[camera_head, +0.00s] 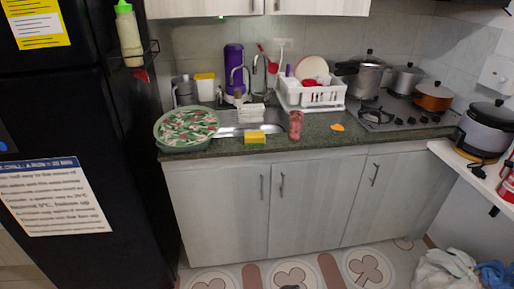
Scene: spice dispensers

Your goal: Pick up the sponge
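A small yellow sponge (255,137) sits at the front edge of the dark counter, just in front of the sink (228,130). It is small in the picture, and nothing covers it from this side. My gripper does not show clearly. A small dark shape at the bottom edge of the picture is too cut off to identify.
A round patterned tray (187,127) lies left of the sponge, and a pinkish-red bottle (295,125) stands to its right. Behind are a faucet (257,75) and a white dish rack (312,95). A black fridge (70,130) stands left. Floor before the cabinets looks mostly clear.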

